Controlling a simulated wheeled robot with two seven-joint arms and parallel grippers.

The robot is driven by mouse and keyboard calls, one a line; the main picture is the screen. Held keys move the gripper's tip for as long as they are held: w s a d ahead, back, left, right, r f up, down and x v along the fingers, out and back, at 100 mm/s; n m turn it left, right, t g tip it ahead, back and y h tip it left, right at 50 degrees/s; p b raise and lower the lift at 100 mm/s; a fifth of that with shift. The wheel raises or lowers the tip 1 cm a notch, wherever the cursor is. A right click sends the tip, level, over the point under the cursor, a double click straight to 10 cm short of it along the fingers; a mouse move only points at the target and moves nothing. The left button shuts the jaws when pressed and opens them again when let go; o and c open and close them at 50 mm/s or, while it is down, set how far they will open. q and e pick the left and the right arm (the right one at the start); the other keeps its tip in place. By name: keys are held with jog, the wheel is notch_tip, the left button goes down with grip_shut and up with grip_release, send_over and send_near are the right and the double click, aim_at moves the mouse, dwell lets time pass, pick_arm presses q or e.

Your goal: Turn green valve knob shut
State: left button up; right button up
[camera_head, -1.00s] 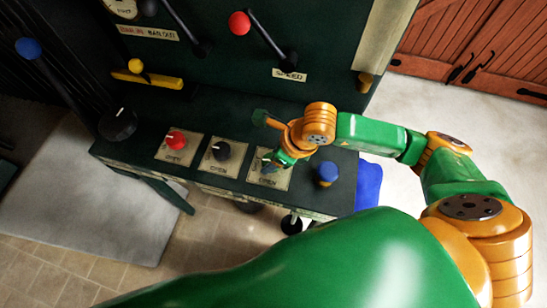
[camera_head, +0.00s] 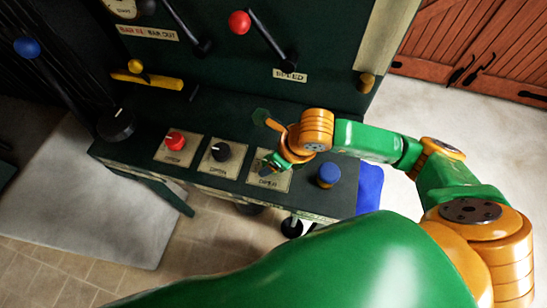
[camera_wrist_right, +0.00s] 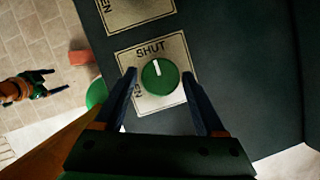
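The green valve knob (camera_wrist_right: 160,77) sits on a cream plate (camera_wrist_right: 179,47) marked SHUT at the top and OPEN at the left. Its white pointer points up, close to the SHUT word. My right gripper (camera_wrist_right: 159,74) is open, with one dark finger on each side of the knob. I cannot tell whether the fingers touch it. In the head view my right gripper (camera_head: 268,164) is over the third plate and largely hides the knob. My left gripper (camera_wrist_right: 50,82) shows small at the left of the right wrist view, fingers apart, away from the console.
A red knob (camera_head: 175,142) and a black knob (camera_head: 221,151) stand on plates to the left. A blue knob (camera_head: 328,175) is just to the right.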

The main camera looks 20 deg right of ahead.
jog(key=shift+o, duration=0.6)
jog(key=shift+r, duration=0.1)
jog(key=v, duration=0.7)
jog(key=shift+s, duration=0.15)
